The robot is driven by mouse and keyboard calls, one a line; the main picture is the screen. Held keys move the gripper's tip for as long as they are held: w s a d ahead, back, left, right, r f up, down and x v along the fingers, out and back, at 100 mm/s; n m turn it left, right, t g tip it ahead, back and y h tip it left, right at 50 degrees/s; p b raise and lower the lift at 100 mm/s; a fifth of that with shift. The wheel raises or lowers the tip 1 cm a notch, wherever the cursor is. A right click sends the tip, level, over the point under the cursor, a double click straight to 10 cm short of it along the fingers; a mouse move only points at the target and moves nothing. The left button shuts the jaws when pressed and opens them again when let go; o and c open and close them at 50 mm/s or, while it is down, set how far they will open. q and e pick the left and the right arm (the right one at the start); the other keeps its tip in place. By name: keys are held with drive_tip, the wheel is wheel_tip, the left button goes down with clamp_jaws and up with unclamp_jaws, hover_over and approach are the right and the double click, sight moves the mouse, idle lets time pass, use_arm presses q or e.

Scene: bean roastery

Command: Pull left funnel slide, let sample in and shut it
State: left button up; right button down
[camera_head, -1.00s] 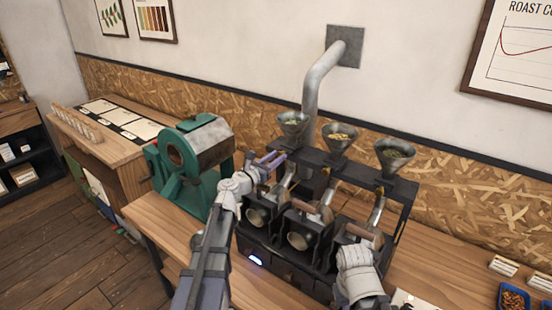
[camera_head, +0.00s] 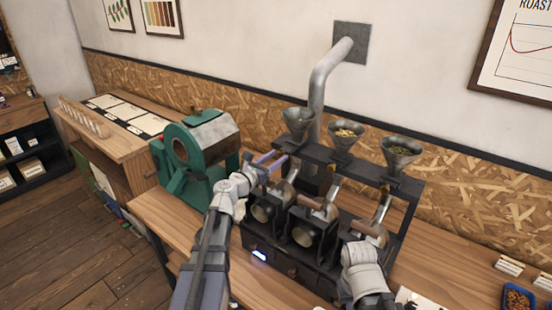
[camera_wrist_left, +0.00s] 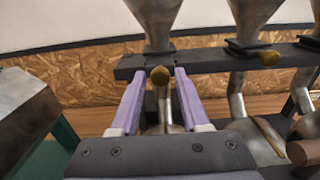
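The left funnel (camera_head: 298,124) stands on the black rack bar, and its visible inside looks bare grey. Its slide has a brass knob (camera_wrist_left: 160,75), which sits in front of the bar in the left wrist view. My left gripper (camera_head: 273,163) is at this knob. In the wrist view its purple fingers (camera_wrist_left: 160,78) stand on both sides of the knob, with gaps, so it looks open. How far the slide is out is hard to tell. My right arm (camera_head: 362,272) is at the right roaster drum; its fingers are hidden.
The middle funnel (camera_head: 345,135) holds yellowish beans and the right funnel (camera_head: 400,149) holds greenish ones. Metal chutes lead down to the drums with wooden handles (camera_head: 318,208). A green machine (camera_head: 195,155) stands close left of my left arm. A blue tray (camera_head: 517,299) lies at the right.

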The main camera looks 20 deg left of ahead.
use_arm(q)
drive_tip(key=shift+o, duration=0.9)
drive_tip(key=v, duration=0.8)
idle(0.8)
drive_tip(key=shift+s+a+r, duration=0.1)
drive_tip(key=shift+s+a, duration=0.05)
drive_tip(key=shift+s, duration=0.05)
drive_tip(key=shift+c, duration=0.8)
drive_tip(key=shift+m+g+h, duration=0.3)
drive_tip(key=shift+g, duration=0.1)
drive_tip(key=v, duration=0.3)
drive_tip(key=p+v, duration=0.1)
drive_tip(key=v, duration=0.3)
drive_tip(key=shift+w+a, duration=0.2)
drive_tip(key=shift+a, duration=0.2)
drive_tip(key=c, duration=0.6)
drive_tip(key=shift+s, duration=0.1)
drive_tip(key=shift+c, duration=0.8)
drive_tip(key=x, duration=1.4)
drive_tip(key=shift+d, duration=0.1)
clamp_jaws()
